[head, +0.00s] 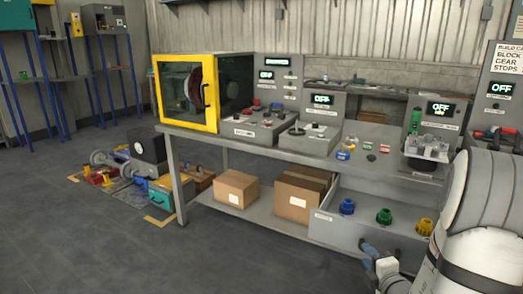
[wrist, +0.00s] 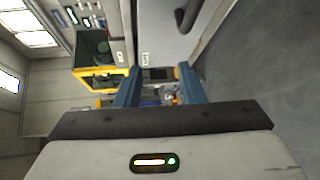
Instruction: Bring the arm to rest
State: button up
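My arm (head: 470,235) shows at the lower right of the head view, in front of the bench's right end. My gripper (wrist: 159,72) shows in the wrist view with its two blue fingers apart. I see nothing held between them; the bench scene shows through the gap, small and sideways. In the head view a blue part (head: 372,249) beside the arm looks like a piece of my gripper, in front of the open drawer; the rest of the gripper is cut off or hidden there.
The grey bench (head: 190,143) carries a yellow-framed cabinet (head: 187,92) and panels reading OFF. An open drawer (head: 330,229) holds blue (head: 347,206), green (head: 384,216) and yellow (head: 424,227) parts. Cardboard boxes (head: 237,188) sit on the lower shelf. Floor at the front left is clear.

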jog(key=s+a+r+n+g+y+p, duration=0.2)
jog(key=a+r+n+g+y+p, duration=0.25)
jog(key=a+r+n+y, duration=0.6)
jog(key=s+a+r+n+g+p, duration=0.2)
jog(key=s+a+r+n+g, duration=0.15)
jog(key=a+n, duration=0.4)
jog(key=s+a+r+n+g+p, duration=0.2)
jog(key=s+a+n+p, duration=0.15)
jog(key=a+n, duration=0.4)
jog(key=s+d+r+n+g+h+p, duration=0.2)
jog(key=s+r+n+g+h+p, duration=0.35)
jog(key=s+n, duration=0.75)
jog(key=w+d+r+n+t+h+p, duration=0.1)
jog(key=d+r+n+h, duration=0.4)
jog(key=n, duration=0.8)
jog(key=d+r+t+p, duration=0.1)
jog(key=p, duration=0.1)
jog(key=shift+w+r+n+h+p, duration=0.35)
jog(key=shift+w+r+h+p, duration=0.05)
